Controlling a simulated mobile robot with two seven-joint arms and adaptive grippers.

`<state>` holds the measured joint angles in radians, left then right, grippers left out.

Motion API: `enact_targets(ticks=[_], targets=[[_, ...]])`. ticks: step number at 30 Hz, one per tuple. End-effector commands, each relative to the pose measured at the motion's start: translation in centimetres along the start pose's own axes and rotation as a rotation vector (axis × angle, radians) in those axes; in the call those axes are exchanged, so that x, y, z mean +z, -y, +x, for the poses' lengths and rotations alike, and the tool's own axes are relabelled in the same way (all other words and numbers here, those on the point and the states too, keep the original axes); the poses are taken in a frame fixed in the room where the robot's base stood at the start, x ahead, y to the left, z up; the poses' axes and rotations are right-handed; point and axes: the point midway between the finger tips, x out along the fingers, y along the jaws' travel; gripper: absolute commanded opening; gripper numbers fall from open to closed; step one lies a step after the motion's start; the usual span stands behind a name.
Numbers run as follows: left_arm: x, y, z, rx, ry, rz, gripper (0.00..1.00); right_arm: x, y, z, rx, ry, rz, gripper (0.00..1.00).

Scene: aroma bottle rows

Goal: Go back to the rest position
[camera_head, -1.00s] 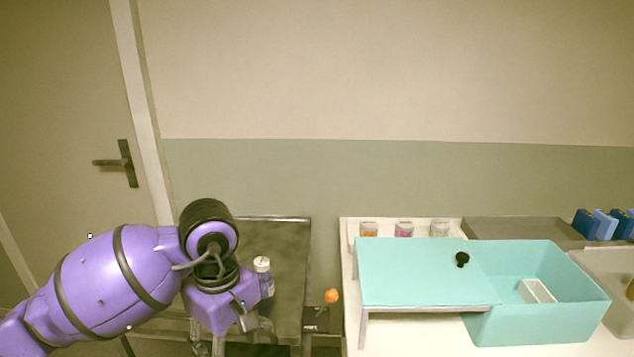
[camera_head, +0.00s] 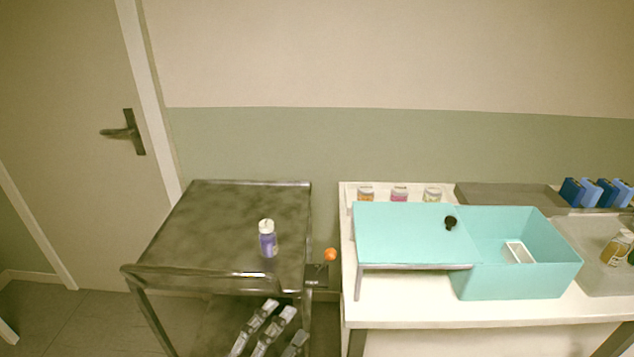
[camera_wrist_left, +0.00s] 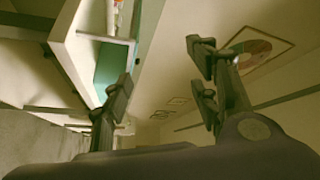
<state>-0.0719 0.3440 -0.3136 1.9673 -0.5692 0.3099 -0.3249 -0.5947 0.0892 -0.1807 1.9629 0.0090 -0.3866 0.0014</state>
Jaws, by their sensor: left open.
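A small bottle with a white cap and purple label (camera_head: 268,240) stands upright on the dark metal cart (camera_head: 215,215), with nothing holding it. My left gripper (camera_head: 268,326) is low at the bottom edge of the head view, in front of the cart and below its top. In the left wrist view my left gripper (camera_wrist_left: 160,82) has its fingers wide apart with nothing between them. Most of my left arm is out of the head view. My right gripper does not show.
A white table stands right of the cart, with a teal platform (camera_head: 405,235) and teal bin (camera_head: 525,280) on it. Several jars stand behind the platform. Blue boxes (camera_head: 590,192) and a clear tray with bottles are at far right. An orange ball (camera_head: 330,255) sits beside the cart.

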Motion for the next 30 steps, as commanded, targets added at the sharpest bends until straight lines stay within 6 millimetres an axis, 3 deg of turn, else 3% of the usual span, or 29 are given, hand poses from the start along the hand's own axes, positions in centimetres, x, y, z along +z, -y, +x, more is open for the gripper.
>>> enact_targets(ticks=[3,6,9,12,15,18,30], targets=[[5.7,-3.7,-6.1,0.024,0.338,-0.326,0.55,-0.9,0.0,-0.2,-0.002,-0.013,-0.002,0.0],[8.6,-7.6,-12.1,0.036,0.587,-0.57,0.55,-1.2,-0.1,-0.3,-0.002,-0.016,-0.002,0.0],[9.8,-11.5,-18.1,0.04,0.805,-0.787,0.55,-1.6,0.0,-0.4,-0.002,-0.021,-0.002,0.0],[9.6,-14.8,-23.3,0.038,0.979,-0.959,0.55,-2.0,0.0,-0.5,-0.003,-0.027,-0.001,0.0],[8.9,-17.1,-27.0,0.034,1.101,-1.082,0.55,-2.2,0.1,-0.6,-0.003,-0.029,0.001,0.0],[8.4,-18.1,-28.7,0.031,1.155,-1.136,0.55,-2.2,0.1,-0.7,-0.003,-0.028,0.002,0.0],[8.4,-18.1,-28.7,0.031,1.155,-1.136,0.55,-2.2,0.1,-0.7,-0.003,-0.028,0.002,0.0]])
